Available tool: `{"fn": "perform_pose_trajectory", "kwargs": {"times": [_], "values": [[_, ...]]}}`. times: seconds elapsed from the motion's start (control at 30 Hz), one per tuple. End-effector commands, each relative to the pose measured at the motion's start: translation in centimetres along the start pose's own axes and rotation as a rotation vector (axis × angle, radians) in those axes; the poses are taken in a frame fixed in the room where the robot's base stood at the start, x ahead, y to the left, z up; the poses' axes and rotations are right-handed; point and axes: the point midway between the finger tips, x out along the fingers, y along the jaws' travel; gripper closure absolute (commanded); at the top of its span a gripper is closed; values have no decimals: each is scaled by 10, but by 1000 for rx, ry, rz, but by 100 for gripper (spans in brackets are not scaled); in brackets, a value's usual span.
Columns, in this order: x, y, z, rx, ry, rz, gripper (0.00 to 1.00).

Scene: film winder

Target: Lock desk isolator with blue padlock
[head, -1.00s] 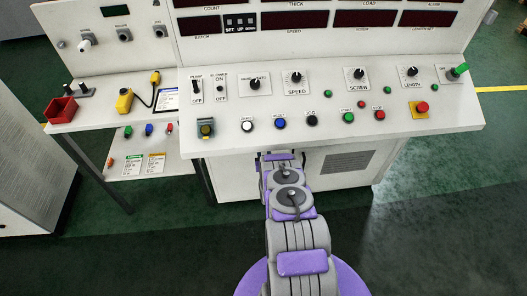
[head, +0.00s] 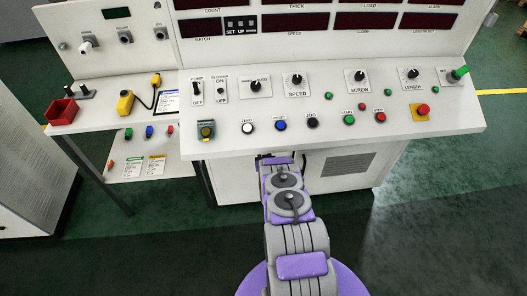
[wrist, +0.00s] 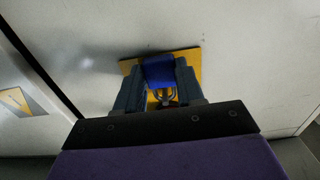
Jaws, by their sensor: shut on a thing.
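In the wrist view my gripper (wrist: 160,92) is shut on a blue block (wrist: 158,72), which looks like the blue padlock. Just behind is a yellow plate (wrist: 190,60) on a pale panel, apparently the desk isolator's plate. The block hides most of its middle, so I cannot tell whether the shackle passes through anything. In the head view my arm reaches to the console's front below the desk edge, and my gripper is hidden there.
The console desk (head: 330,142) overhangs my arm. To the left, a lower shelf (head: 135,168) carries small green, blue (head: 149,131) and red items and cards. A red bin (head: 62,112) stands on the side table. Floor right of my arm is clear.

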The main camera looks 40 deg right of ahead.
Motion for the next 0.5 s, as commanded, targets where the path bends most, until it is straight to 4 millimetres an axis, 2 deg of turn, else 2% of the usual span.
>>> {"fn": "perform_pose_trajectory", "kwargs": {"times": [0.47,0.5], "values": [[-1,0,5,-1,-7,0,94],[-1,0,5,-1,-7,0,60]]}}
